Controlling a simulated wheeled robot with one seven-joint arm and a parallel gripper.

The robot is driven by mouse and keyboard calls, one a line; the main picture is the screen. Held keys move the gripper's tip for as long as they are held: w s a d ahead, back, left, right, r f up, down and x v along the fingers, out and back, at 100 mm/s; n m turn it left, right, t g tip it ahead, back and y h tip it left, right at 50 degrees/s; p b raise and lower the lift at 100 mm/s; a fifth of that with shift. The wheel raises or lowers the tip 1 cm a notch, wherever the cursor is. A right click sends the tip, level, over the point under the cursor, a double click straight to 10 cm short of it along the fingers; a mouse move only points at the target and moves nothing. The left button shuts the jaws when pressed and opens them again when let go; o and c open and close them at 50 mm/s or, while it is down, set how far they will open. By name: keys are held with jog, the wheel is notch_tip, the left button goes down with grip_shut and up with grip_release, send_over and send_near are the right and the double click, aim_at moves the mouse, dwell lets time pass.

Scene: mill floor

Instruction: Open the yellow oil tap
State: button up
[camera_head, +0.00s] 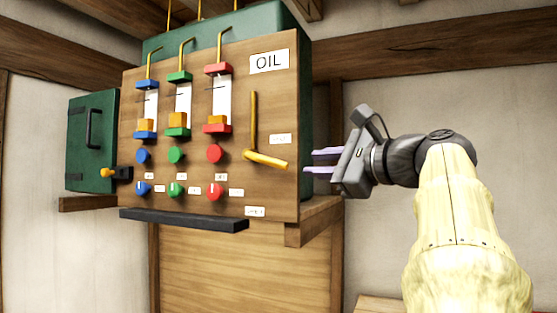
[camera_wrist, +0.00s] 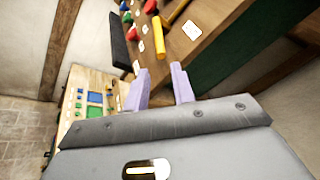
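The yellow oil tap (camera_head: 265,160) is a bar low on the right side of the wooden panel, sloping slightly down to the right. A thin yellow upright (camera_head: 253,122) rises above its left end. The white OIL sign (camera_head: 269,61) is above it. My gripper (camera_head: 312,160) is right of the tap, fingers pointing left toward the panel, open and empty. In the wrist view the tap (camera_wrist: 159,36) appears as a short yellow cylinder just beyond the gap between my purple fingertips (camera_wrist: 160,70). They look apart from it.
Blue, green and red sliders (camera_head: 178,105), buttons and knobs fill the panel's left part. A dark ledge (camera_head: 184,219) juts out below. A green door (camera_head: 92,140) and a small yellow-knobbed lever (camera_head: 107,173) are at far left. In the wrist view, a board with coloured pieces (camera_wrist: 95,97) lies lower left.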

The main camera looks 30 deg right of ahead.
aim_at(287, 165)
jog(key=p+x, duration=0.4)
jog(key=x, duration=0.7)
jog(key=shift+r+p, duration=0.1)
jog(key=shift+p, duration=0.25)
jog(key=shift+w+a, duration=0.1)
jog(key=shift+w, duration=0.2)
grip_shut()
